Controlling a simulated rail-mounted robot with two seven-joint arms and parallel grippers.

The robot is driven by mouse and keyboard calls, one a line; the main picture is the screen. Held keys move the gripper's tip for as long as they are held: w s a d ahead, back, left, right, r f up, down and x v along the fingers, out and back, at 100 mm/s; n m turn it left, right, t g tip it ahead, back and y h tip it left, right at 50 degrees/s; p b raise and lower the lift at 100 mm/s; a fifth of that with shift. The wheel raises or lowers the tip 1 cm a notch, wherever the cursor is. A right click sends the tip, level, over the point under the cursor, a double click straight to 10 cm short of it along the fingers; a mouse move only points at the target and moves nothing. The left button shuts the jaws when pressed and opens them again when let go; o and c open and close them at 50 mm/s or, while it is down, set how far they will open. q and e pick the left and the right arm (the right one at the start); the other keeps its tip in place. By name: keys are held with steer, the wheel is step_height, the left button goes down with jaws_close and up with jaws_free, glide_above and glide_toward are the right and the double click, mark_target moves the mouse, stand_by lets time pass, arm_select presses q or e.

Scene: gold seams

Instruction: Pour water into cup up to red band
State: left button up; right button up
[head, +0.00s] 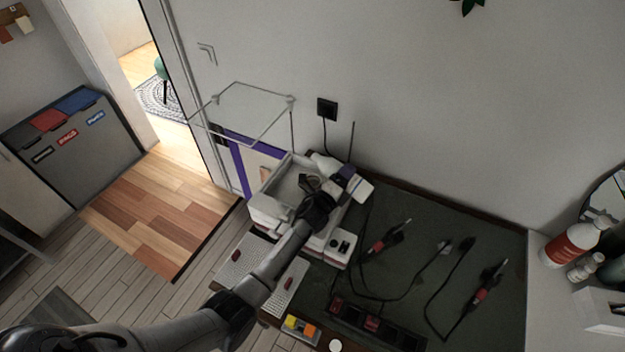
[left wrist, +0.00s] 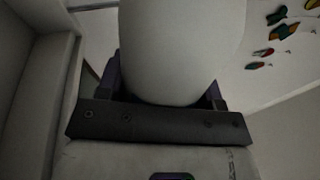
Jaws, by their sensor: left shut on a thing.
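My left gripper (head: 340,176) is over the back of a white box-shaped apparatus, near the wall. It is shut on a smooth white rounded vessel (head: 322,162). In the left wrist view the white vessel (left wrist: 180,50) fills the space between the dark fingers, with only part of its pale side showing. Its opening and any water are not visible. I cannot make out a cup with a red band in either view. My right gripper is not in view.
The white apparatus (head: 272,212) stands at the left of the dark bench (head: 400,280). Soldering-iron-like tools with red handles (head: 378,245) and cables lie on the bench. A white perforated board (head: 240,262) lies in front.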

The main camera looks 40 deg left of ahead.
mark_target(354, 180)
arm_select(q)
steer(key=shift+r+n, duration=0.2)
steer(key=shift+n, duration=0.7)
steer(key=shift+r+n, duration=0.1)
steer(key=shift+n, duration=0.3)
stand_by(0.6)
steer(key=shift+d, duration=0.25)
steer(key=shift+s+d, duration=0.1)
steer(key=shift+d, duration=1.05)
steer(key=shift+d, duration=0.1)
stand_by(0.9)
